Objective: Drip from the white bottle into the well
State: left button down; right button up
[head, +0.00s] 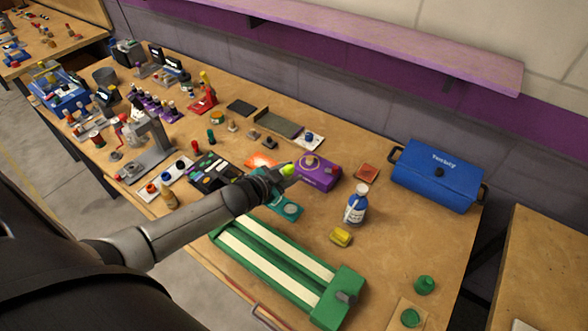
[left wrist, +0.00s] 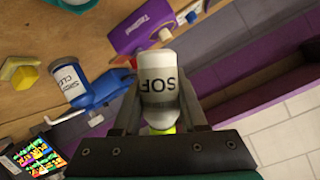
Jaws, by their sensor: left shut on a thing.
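My left gripper (head: 280,174) is over the middle of the bench, shut on the white bottle. In the left wrist view the white bottle (left wrist: 160,85) shows dark lettering between the two fingers (left wrist: 158,118), with a yellow-green part towards the palm. In the head view a yellow-green bit (head: 288,170) shows at the fingertips; the gripper hides most of the bottle. Below the gripper lies a teal plate (head: 268,203) with a pale round disc (head: 291,210), possibly the well; I cannot tell for sure. My right gripper is not in view.
A purple box (head: 318,172) stands just right of the gripper. A blue-and-white bottle (head: 356,206), a yellow block (head: 341,237) and a blue case (head: 438,175) are further right. A green track (head: 270,258) lies in front. Small items crowd the left; the right front is fairly clear.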

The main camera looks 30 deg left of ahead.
pick_arm(q)
jog(key=f+m+y+b, duration=0.1)
jog(key=a+f+m+y+b, duration=0.1)
jog(key=f+b, duration=0.1)
jog(key=a+f+m+y+b, duration=0.1)
jog(key=shift+a+f+m+b, duration=0.15)
jog(key=shift+a+m+b, duration=0.15)
jog(key=shift+b, duration=0.1)
jog(key=shift+w+a+f+m+t+y+b, duration=0.1)
jog(key=shift+a+f+m+t+y+b, duration=0.45)
jog(key=shift+b, duration=0.7)
jog(key=a+m+b, duration=0.1)
jog(key=b, duration=0.1)
jog(key=f+m+y+b, duration=0.1)
jog(key=b, duration=0.2)
jog(key=shift+w+a+f+m+t+y, duration=0.1)
jog(key=shift+a+f+m+t+y, duration=0.15)
jog(key=shift+a, duration=0.1)
jog(key=shift+a+f+m+b, duration=0.1)
jog(key=shift+m+b, duration=0.3)
jog(key=shift+b, duration=0.3)
jog(key=shift+m+t+y+b, duration=0.3)
jog(key=shift+m+y+b, duration=0.1)
jog(key=shift+b, duration=0.15)
